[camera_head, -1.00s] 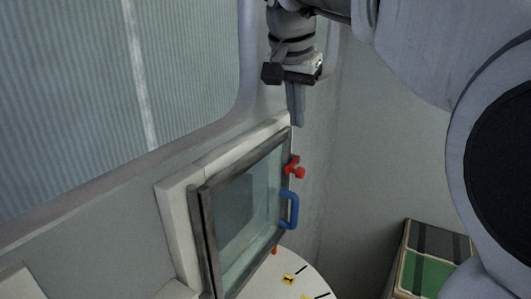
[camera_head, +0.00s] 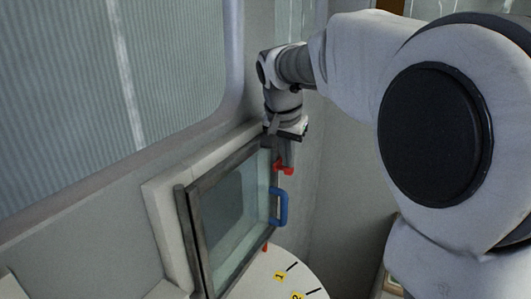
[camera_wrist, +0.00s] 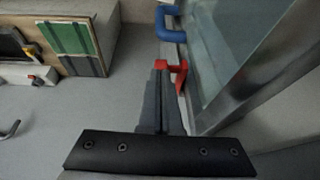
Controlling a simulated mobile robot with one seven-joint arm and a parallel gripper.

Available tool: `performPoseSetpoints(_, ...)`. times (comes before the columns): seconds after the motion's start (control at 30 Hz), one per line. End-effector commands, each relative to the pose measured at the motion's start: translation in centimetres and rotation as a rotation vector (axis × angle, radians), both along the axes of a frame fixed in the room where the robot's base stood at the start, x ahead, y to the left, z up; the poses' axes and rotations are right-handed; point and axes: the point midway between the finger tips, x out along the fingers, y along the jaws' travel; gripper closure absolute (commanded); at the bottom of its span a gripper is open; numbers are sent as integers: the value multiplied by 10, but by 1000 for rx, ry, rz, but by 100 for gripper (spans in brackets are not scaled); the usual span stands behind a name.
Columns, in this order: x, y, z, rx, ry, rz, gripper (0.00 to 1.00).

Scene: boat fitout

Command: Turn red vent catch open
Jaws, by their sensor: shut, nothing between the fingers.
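The red vent catch (camera_head: 286,170) sits on the right edge of the framed glass vent window, above the blue handle (camera_head: 281,207). In the wrist view the red catch (camera_wrist: 181,72) is at my fingertips, just ahead and to the right. My gripper (camera_head: 284,164) points down at the catch with its fingers shut and nothing between them. In the wrist view my gripper (camera_wrist: 161,66) reaches the red part; I cannot tell if it touches. The vent window (camera_head: 232,210) has a dark frame.
A round white dial plate (camera_head: 283,279) with yellow number tags lies below the window. A small orange-red part (camera_head: 265,247) is at the frame's lower edge. A box with a green panel (camera_wrist: 72,36) stands at upper left in the wrist view.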

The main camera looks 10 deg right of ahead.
Motion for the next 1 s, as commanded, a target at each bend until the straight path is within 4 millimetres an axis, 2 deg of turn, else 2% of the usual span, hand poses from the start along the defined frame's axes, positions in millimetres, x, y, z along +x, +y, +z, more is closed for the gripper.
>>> performPoseSetpoints(0.13,2,-1,-6,0,0,0,100)
performPoseSetpoints(1.0,0,0,-12,-35,-48,1,100)
